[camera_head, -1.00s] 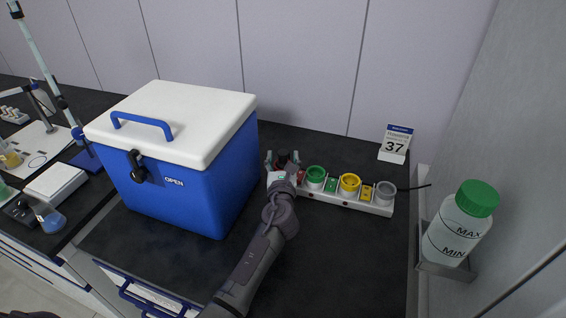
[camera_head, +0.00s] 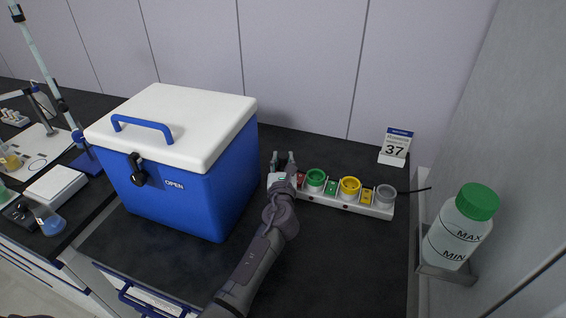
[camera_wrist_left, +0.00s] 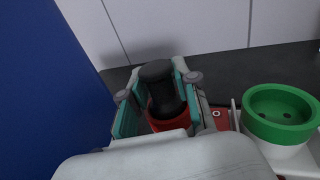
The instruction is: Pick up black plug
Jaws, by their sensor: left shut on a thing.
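The black plug (camera_wrist_left: 158,88) stands upright between the two fingers of my left gripper (camera_head: 283,160), in the left wrist view. The fingers are shut on it from both sides. Its lower end is in or just over the red socket (camera_wrist_left: 170,122), which the gripper partly hides; I cannot tell how deep it sits. The red socket is at the left end of the white socket strip (camera_head: 379,209). In the head view the gripper hides most of the plug. My right gripper is not in view.
A blue cooler box (camera_head: 210,190) with a white lid stands close to the left of my gripper. Green (camera_head: 315,180), yellow (camera_head: 350,187) and grey (camera_head: 385,195) sockets continue to the right. A bottle (camera_head: 455,230) hangs on the right wall. The dark bench front is clear.

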